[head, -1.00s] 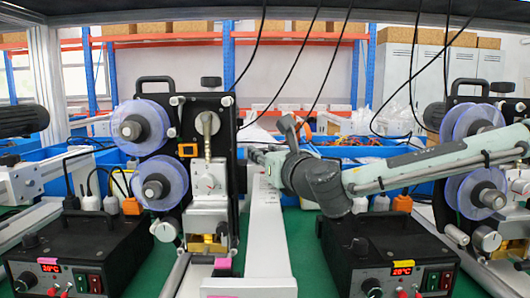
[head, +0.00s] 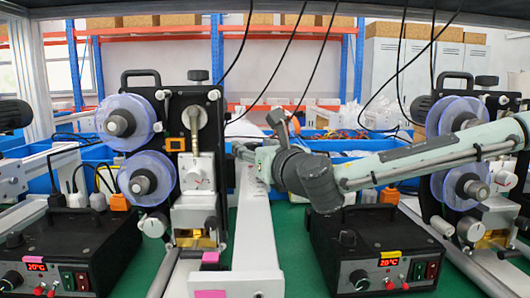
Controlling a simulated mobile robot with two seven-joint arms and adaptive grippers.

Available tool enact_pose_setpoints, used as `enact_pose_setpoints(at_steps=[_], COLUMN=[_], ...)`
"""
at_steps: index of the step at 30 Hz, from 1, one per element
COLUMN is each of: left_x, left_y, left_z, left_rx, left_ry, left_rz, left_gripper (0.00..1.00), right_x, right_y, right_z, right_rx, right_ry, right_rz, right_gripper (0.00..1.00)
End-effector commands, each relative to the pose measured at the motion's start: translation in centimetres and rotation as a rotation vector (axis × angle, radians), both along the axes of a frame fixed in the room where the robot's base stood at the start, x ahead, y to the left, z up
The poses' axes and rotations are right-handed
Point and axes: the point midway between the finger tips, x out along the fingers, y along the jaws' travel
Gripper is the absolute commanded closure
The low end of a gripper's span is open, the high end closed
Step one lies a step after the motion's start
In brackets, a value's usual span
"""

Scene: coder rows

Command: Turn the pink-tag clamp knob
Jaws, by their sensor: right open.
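The left coder (head: 180,112) is a black upright plate with two purple-blue film reels and a white printing head. A pink tag (head: 210,258) sits at the foot of this coder, and a second pink tag (head: 210,294) lies on the front end of the white rail. A round white knob (head: 154,224) sits low on the coder's left side, and a dial (head: 196,177) is on its head. I cannot tell which is the clamp knob. My right gripper (head: 258,140) is open and empty, right of this coder, above the rail. My left gripper is out of view.
A black control box (head: 75,242) stands front left; another, with a yellow tag (head: 390,254), stands right of the rail. A second coder (head: 455,140) is at the right, partly behind my right arm. Blue bins (head: 345,144) stand behind. Black cables hang overhead.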

Motion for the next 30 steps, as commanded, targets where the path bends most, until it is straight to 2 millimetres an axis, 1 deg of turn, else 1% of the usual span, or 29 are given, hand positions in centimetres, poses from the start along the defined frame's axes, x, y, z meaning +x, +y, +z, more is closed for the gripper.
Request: enact_pose_setpoints(at_steps=[9,12,15,18,21,30], left_x=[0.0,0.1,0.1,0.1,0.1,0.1], left_y=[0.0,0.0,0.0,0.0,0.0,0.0], left_z=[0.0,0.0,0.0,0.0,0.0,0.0], left_rx=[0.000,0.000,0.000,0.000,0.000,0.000], left_ry=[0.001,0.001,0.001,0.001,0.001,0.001], left_rz=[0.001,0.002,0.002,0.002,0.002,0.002], left_gripper=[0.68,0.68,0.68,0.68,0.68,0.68], right_x=[-6.2,-7.9,-9.1,-9.9,-10.1,-10.2], right_y=[-2.5,-3.1,-3.6,-3.8,-4.0,-4.0], right_z=[0.1,0.1,0.1,0.1,0.1,0.1], right_rx=[0.002,0.002,0.003,0.001,0.000,0.000], right_ry=[0.000,0.000,-0.001,-0.002,-0.002,-0.002], right_rz=[-0.001,-0.001,-0.001,-0.002,-0.003,-0.002], right_gripper=[0.47,0.47,0.47,0.47,0.47,0.48])
